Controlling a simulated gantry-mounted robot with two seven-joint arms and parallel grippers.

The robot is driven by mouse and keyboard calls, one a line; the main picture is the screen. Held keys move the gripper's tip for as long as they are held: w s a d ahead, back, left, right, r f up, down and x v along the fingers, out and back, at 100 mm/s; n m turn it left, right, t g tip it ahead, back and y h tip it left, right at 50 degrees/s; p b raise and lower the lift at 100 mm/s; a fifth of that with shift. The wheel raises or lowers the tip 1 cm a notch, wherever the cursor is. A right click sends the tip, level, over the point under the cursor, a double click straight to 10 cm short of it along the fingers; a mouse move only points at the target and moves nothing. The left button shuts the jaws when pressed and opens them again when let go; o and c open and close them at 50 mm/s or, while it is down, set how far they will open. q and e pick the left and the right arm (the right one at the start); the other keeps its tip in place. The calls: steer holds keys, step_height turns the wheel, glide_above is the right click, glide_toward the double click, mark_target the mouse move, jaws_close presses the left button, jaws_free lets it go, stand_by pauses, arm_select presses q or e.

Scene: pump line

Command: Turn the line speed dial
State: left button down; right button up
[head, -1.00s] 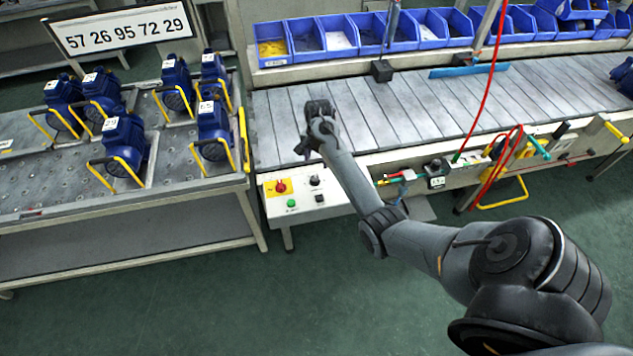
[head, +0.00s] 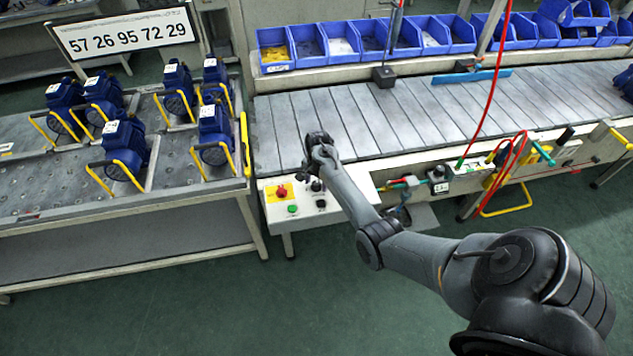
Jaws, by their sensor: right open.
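The control panel (head: 302,208) is a white box at the front left end of the conveyor. It carries a red button (head: 282,192) on a yellow plate, a green button (head: 292,209), a black knob (head: 317,186) that looks like the speed dial, and a small black switch (head: 321,204). My right gripper (head: 308,175) is open and points down just above and beside the black knob. I cannot tell whether it touches it. The knob's pointer is too small to read. My left gripper is not in view.
The slatted conveyor (head: 420,112) runs right behind the panel, with blue bins (head: 373,38) on a shelf beyond. A bench (head: 190,200) with several blue pumps (head: 125,140) stands at the left. A red hose (head: 490,90) hangs at the right.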

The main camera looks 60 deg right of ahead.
steer(key=c, duration=1)
steer(key=shift+r+n+p, duration=0.2)
steer(key=shift+n+p, duration=0.5)
steer(key=shift+p, duration=0.3)
steer(key=shift+c, duration=0.2)
steer(key=n+p, duration=0.2)
steer(key=n, duration=0.1)
steer(key=shift+p, duration=0.4)
steer(key=n+p, duration=0.1)
steer(key=n, duration=0.3)
steer(key=shift+d+f+p, duration=0.1)
steer(key=shift+p, duration=0.25)
steer(key=shift+f+n+p, duration=0.1)
steer(key=shift+n+p, duration=0.3)
steer(key=shift+n, duration=1.2)
